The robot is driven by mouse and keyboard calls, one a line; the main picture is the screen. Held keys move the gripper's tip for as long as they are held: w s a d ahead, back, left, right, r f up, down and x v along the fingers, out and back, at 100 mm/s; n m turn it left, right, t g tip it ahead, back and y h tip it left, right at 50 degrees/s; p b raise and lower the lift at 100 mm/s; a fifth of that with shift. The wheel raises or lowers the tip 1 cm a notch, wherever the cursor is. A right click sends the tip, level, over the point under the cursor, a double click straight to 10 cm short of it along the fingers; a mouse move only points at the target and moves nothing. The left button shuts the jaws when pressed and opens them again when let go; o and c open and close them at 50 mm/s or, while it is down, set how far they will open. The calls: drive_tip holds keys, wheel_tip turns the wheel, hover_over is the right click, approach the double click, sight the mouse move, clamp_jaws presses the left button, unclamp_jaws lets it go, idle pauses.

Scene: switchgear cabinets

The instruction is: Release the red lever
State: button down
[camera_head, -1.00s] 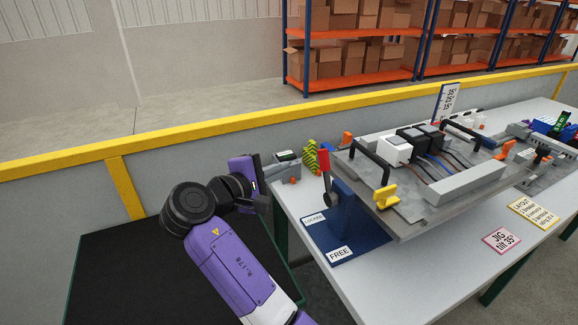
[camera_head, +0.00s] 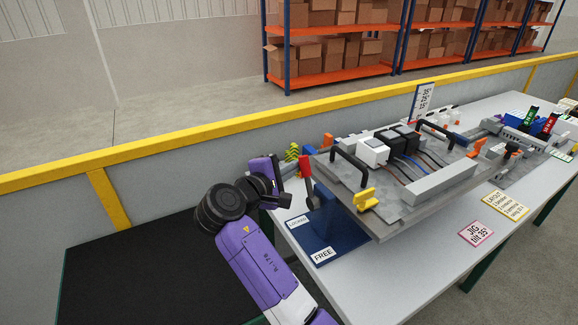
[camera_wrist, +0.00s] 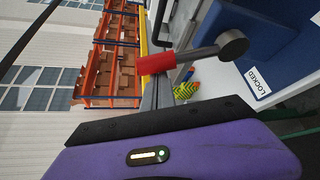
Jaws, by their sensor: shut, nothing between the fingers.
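The red lever (camera_head: 305,168) stands nearly upright on the blue base of the tilted jig (camera_head: 385,198), by the LOCKED label (camera_head: 298,221); the FREE label (camera_head: 323,254) is nearer me. My gripper (camera_head: 284,201) is shut and empty, just left of the lever's shaft in the head view. In the wrist view the lever's red grip (camera_wrist: 157,63) and its grey shaft with a round pivot lie close ahead of my gripper (camera_wrist: 150,95). I cannot tell whether they touch. The LOCKED label (camera_wrist: 258,84) shows at the right there.
The jig plate carries black handles, a yellow clamp (camera_head: 365,199) and wired blocks. Yellow-green striped things (camera_head: 292,152) stand behind the lever. The white table (camera_head: 400,275) is clear in front. A yellow-topped barrier (camera_head: 180,138) runs behind.

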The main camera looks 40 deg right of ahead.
drive_tip(key=shift+s, duration=0.15)
drive_tip(key=s+a+m+h+b, duration=0.3)
drive_tip(key=s+m+h+b, duration=0.3)
drive_tip(key=b, duration=1.6)
drive_tip(key=s+m, duration=0.4)
drive_tip(key=m, duration=0.3)
drive_tip(key=shift+s+f+g+h, duration=0.15)
drive_tip(key=shift+s+g+h, duration=0.15)
drive_tip(key=shift+s, duration=0.15)
